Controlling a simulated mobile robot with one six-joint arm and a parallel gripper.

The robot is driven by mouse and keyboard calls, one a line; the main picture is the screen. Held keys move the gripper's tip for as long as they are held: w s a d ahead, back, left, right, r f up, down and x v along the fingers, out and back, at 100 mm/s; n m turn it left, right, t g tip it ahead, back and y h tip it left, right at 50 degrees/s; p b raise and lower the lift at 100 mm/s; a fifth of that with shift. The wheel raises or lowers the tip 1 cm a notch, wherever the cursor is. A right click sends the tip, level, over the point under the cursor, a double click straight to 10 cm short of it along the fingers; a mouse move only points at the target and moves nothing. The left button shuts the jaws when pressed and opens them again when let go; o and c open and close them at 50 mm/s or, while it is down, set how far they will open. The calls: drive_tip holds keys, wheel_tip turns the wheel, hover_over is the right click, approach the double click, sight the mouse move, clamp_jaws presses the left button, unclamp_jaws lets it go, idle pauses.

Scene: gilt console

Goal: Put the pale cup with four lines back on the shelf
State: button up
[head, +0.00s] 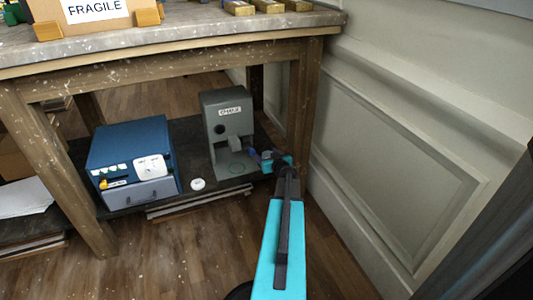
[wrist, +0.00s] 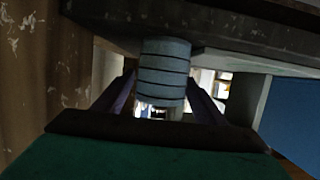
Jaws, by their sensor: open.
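The pale grey-blue cup (wrist: 165,72) with dark lines around it shows in the wrist view, between the two fingers of my gripper (wrist: 160,88). A finger stands on each side of it, and the jaws are open. The picture does not settle whether they touch it. The cup meets the dark shelf (wrist: 240,38), which lies across the top of the wrist view. In the head view my gripper (head: 270,160) is at the right end of the low shelf (head: 127,206), beside a grey machine. I cannot make out the cup there.
The grey machine (head: 225,115) stands close left of my gripper. A blue box with a drawer (head: 130,160) and a small white round object (head: 197,184) are farther left. A wooden table leg (head: 303,105) and panelled wall (head: 400,165) bound the right. The tabletop (head: 190,35) is overhead.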

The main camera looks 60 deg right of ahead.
drive_tip(key=p+v, duration=0.1)
drive_tip(key=v, duration=0.9)
drive_tip(key=shift+s+a, duration=0.2)
drive_tip(key=shift+r, duration=0.1)
idle(0.6)
drive_tip(key=shift+s, duration=0.1)
